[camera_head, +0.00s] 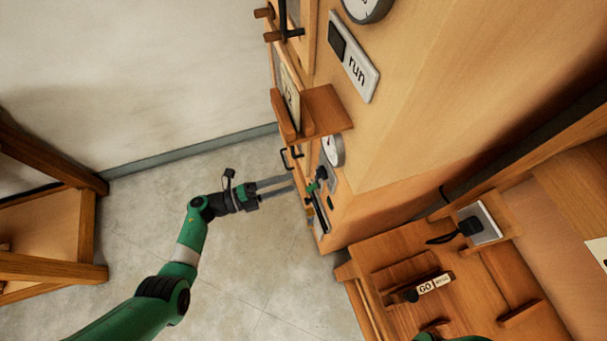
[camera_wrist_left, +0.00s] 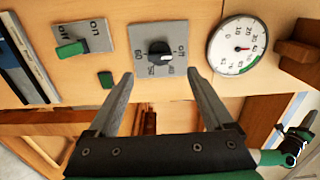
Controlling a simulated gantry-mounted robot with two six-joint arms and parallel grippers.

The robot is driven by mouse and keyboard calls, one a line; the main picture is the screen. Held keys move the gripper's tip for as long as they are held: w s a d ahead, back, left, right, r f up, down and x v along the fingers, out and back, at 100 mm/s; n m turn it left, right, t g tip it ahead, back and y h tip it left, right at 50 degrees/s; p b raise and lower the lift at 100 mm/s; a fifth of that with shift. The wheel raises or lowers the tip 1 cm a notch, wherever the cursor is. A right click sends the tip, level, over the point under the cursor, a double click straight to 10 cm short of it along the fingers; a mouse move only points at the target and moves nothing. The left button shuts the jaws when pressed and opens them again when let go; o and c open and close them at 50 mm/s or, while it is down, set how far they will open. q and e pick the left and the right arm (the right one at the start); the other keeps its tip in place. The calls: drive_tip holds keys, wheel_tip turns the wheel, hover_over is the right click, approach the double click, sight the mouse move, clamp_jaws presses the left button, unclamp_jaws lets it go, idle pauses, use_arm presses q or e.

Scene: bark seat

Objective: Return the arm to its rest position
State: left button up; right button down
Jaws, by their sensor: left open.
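My left gripper (camera_head: 292,185) is in front of the wooden panel in the head view, its two grey fingers apart with nothing between them. In the left wrist view the open fingers (camera_wrist_left: 160,73) stand below and to either side of a black knob (camera_wrist_left: 160,52) on a grey plate; whether they touch the panel is unclear. My left arm (camera_head: 180,262) reaches in from the lower left, elbow bent.
In the wrist view a switch with a green lever (camera_wrist_left: 72,48) is left of the knob and a round gauge (camera_wrist_left: 238,45) right. A small wooden shelf (camera_head: 325,108) juts out above the gripper. A wooden frame (camera_head: 60,250) stands left; bare floor (camera_head: 240,270) lies between.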

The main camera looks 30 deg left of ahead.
use_arm(q)
drive_tip(key=v, duration=0.3)
idle(0.5)
